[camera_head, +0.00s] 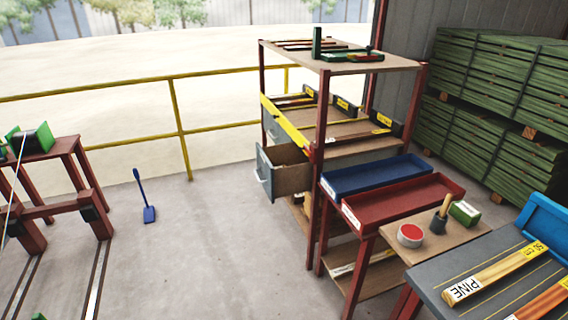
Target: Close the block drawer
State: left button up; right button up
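The block drawer appears to be the grey-fronted wooden drawer (265,178) pulled out from the rack with dark red posts (321,120). It stands open toward the left, with a pale handle on its front and its brown inside showing. No writing on it can be read. A second grey drawer front seems to sit above it, partly behind the yellow rail. Neither of my grippers shows in the head view.
A blue tray (325,187) and a red tray (352,218) sit right of the drawer. A blue shovel (146,196) stands on the open concrete floor to the left. A yellow railing (178,130) runs behind. Stacked green boards (490,90) stand at right.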

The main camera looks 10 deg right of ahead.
aim_at(297, 178)
jog(key=z, duration=0.05)
jog(key=i, duration=0.15)
jog(key=z, duration=0.6)
jog(key=k, duration=0.65)
jog(key=u, duration=0.05)
jog(key=i, duration=0.6)
jog(key=u, duration=0.9)
jog(key=i, duration=1.85)
jog(key=z, duration=0.9)
